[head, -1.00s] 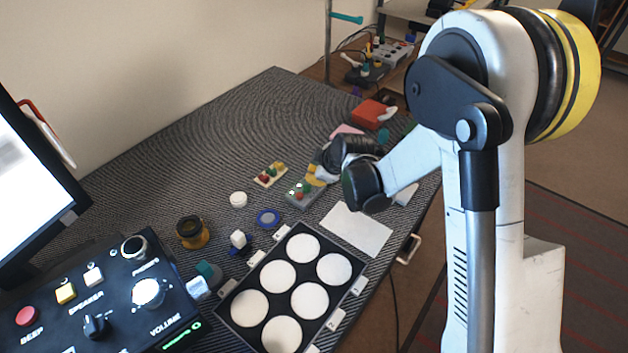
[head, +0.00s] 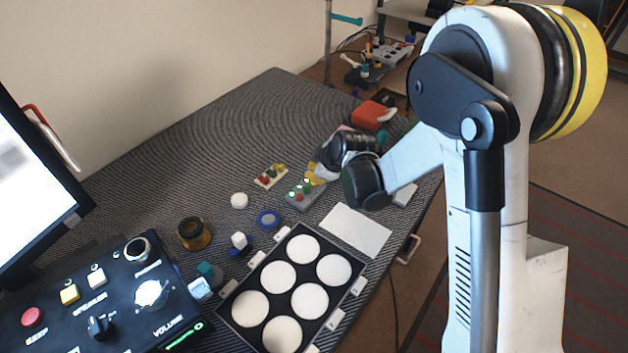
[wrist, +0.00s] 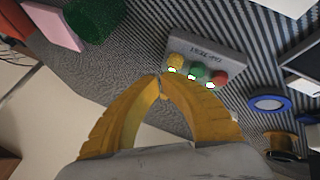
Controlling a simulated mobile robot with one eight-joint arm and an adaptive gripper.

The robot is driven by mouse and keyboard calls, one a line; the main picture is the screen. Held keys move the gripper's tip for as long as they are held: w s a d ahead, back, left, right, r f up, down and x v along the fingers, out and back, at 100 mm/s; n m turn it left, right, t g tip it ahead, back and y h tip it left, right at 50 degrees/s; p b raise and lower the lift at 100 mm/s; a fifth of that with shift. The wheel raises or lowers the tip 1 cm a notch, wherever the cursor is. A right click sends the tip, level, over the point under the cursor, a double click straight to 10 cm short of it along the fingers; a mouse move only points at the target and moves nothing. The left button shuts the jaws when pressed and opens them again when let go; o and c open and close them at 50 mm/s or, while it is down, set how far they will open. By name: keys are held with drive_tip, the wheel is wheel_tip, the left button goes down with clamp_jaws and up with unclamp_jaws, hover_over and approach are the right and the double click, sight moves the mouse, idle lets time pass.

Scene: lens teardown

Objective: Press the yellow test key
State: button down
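The grey key box (wrist: 222,54) has a yellow key (wrist: 176,61), a green key (wrist: 198,70) and a red key (wrist: 220,78) in a row, with a small bright light by each. In the head view my gripper (head: 313,172) is largely hidden by my wrist.
A beige board with coloured knobs (head: 270,177) lies left of the key box. A blue ring (head: 269,219), a white sheet (head: 374,237) and a black tray with white discs (head: 225,307) lie nearer. A red box (head: 371,115) and pink block (wrist: 50,26) are beyond.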

drive_tip(key=shift+r, duration=0.1)
drive_tip(key=shift+r+p, duration=1.65)
drive_tip(key=shift+r, duration=0.75)
drive_tip(key=shift+r, duration=0.15)
drive_tip(key=s+d+r+m+h, duration=0.2)
drive_tip(key=s+d+r+m, duration=0.5)
drive_tip(key=s+d+r, duration=0.45)
drive_tip(key=s+d+r+m+h, duration=0.1)
drive_tip(key=s+d+r+m, duration=0.1)
drive_tip(key=s, duration=0.6)
drive_tip(key=s+d+r+m+t+h, duration=0.1)
drive_tip(key=s+d+r+m, duration=0.2)
drive_tip(key=s+d+m, duration=0.2)
drive_tip(key=s+m, duration=0.1)
drive_tip(key=s, duration=0.2)
drive_tip(key=shift+s, duration=0.4)
